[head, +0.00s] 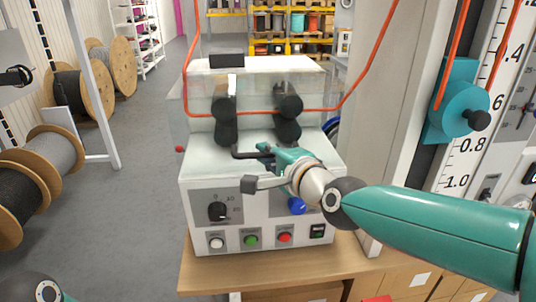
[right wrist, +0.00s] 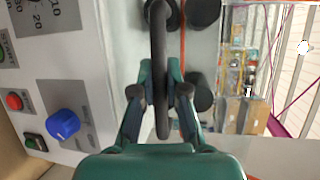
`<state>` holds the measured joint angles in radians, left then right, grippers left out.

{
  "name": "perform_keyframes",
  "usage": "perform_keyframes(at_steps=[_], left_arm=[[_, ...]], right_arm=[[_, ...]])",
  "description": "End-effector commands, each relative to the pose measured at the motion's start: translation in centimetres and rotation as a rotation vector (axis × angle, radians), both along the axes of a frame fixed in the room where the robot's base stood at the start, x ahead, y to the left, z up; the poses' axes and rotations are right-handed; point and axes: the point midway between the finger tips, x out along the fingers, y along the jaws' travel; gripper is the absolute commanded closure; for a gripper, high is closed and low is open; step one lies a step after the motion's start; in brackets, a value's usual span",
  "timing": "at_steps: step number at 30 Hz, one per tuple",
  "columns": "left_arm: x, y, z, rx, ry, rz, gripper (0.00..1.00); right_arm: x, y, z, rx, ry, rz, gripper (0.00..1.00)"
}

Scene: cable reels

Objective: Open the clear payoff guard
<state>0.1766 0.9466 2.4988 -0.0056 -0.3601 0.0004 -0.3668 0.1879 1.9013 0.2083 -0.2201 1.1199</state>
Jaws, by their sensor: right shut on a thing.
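The clear payoff guard (head: 258,92) is a see-through cover in front of the black rollers (head: 288,118) on the white machine (head: 262,190). It appears lowered; any small gap is hard to see. Its dark bar handle (head: 243,154) is at the lower front. My right gripper (head: 266,153) reaches in from the right and is shut on this handle. In the right wrist view the handle (right wrist: 160,45) passes between the two fingers of the gripper (right wrist: 160,78). My left gripper is not in view; only a bit of my left arm shows at the bottom left.
An orange cable (head: 362,71) runs through the rollers and up both sides. The machine's front has a black dial (head: 218,211), a blue knob (head: 297,206) and several buttons. It stands on a wooden bench (head: 200,276). Cable reels (head: 50,152) stand on the floor at left.

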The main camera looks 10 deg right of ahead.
Motion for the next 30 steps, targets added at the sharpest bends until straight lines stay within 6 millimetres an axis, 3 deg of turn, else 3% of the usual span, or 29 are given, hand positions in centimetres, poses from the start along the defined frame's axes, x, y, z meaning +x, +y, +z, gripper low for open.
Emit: perform_keyframes(at_steps=[11,17,23,30], left_arm=[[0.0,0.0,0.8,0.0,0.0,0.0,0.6],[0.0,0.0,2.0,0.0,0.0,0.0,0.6],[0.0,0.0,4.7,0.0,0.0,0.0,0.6],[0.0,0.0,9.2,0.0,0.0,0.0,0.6]], right_arm=[[-0.5,0.0,0.8,-0.001,0.005,0.002,1.0],[-0.9,0.0,2.3,-0.001,0.003,0.002,1.0],[-1.7,0.0,5.5,-0.001,0.001,0.003,1.0],[-2.4,0.0,10.8,-0.001,-0.001,0.0,1.0]])
